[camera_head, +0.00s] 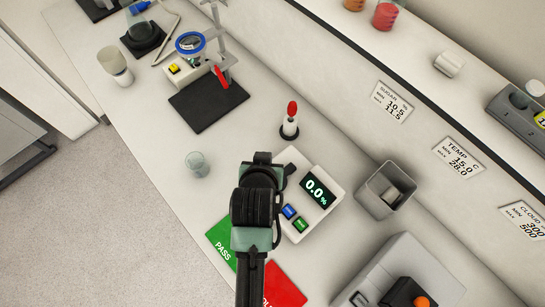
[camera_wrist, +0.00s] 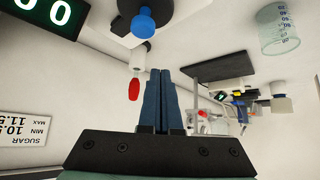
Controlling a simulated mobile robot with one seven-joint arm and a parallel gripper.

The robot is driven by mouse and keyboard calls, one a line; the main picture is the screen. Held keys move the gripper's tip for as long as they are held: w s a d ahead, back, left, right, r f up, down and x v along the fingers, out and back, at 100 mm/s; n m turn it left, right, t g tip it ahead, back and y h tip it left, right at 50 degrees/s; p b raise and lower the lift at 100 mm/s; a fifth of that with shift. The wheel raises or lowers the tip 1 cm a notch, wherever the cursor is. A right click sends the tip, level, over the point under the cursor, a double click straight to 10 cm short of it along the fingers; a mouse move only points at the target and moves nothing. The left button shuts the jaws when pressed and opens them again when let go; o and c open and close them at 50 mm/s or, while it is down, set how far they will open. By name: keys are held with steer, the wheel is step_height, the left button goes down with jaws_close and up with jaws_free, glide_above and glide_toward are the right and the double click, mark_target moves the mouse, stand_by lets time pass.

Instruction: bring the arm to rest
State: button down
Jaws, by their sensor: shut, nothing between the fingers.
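My gripper (camera_head: 268,158) is over the white bench, beside the white meter (camera_head: 335,189) whose display reads 0.0 %. The arm comes up from the bottom of the head view and covers part of the meter's left side. In the wrist view the two dark blue fingers (camera_wrist: 160,75) are together with nothing between them. A white holder with a red-tipped item (camera_head: 290,122) stands upright beyond the gripper. Its red tip also shows in the wrist view (camera_wrist: 134,89), left of the fingers.
A clear beaker (camera_head: 197,164) stands left of the gripper. The green PASS mat (camera_head: 222,244) and a red mat (camera_head: 284,287) lie near the arm. A grey bin (camera_head: 372,199) is to the right. A stand on a black base (camera_head: 208,108) is farther back. A shelf runs along the right.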

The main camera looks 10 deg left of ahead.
steer(key=s+d+r, duration=0.2)
steer(key=d+r, duration=0.1)
steer(key=shift+s+d+r+b, duration=0.25)
steer(key=shift+s+b, duration=0.1)
steer(key=w+d+r+t+b, duration=0.1)
steer(key=w+r+t, duration=0.2)
steer(key=r, duration=0.7)
steer(key=w+d+r+t+b, duration=0.1)
steer(key=w+r+t, duration=0.25)
steer(key=r, duration=0.55)
steer(key=w+d+r+t+b, duration=0.1)
steer(key=w+r+t, duration=0.25)
steer(key=r, duration=0.65)
steer(key=s+d+r+t, duration=0.1)
steer(key=s+r+t, duration=0.3)
steer(key=r, duration=0.9)
steer(key=s+d+r+m+t+h+b, duration=0.1)
steer(key=s+r+t, duration=0.4)
steer(key=r, duration=0.8)
steer(key=shift+s+d+r+m, duration=0.15)
steer(key=shift+s+r+m, duration=0.2)
steer(key=shift+s, duration=0.2)
